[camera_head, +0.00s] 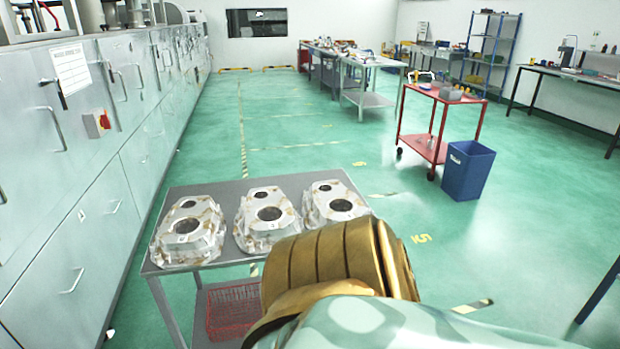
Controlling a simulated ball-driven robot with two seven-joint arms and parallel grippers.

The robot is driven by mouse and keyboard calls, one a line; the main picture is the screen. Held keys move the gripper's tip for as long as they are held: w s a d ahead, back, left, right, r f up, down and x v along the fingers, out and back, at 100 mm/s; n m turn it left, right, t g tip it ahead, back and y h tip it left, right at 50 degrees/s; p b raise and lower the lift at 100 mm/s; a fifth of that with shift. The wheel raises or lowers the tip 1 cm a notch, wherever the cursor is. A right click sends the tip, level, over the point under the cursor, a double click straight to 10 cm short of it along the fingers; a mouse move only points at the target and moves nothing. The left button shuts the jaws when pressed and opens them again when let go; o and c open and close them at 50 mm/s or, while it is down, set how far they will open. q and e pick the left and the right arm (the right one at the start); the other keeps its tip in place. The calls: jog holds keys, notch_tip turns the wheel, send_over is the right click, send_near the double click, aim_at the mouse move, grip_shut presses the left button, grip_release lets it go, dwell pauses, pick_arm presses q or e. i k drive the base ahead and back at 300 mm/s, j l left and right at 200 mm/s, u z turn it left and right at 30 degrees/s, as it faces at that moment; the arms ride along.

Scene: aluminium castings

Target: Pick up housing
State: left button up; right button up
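Three silvery cast housings lie in a row on a grey table (222,188). The left housing (183,243) and the middle housing (257,235) show almost whole, each with a large and a small round hole in its top. The right housing (322,190) is partly hidden at its lower side by my arm. My arm, with a ribbed gold-brown joint, comes in from the lower right and covers the table's right front part. Neither gripper shows, and no housing is seen to be held.
A red wire basket (232,311) sits below the table. Metal cabinets (75,190) line the left side. A red cart (428,147) and a blue bin (467,171) stand to the right. The green floor (290,130) beyond the table is largely clear.

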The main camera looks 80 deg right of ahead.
aim_at(192, 234)
jog(key=z, duration=2.4)
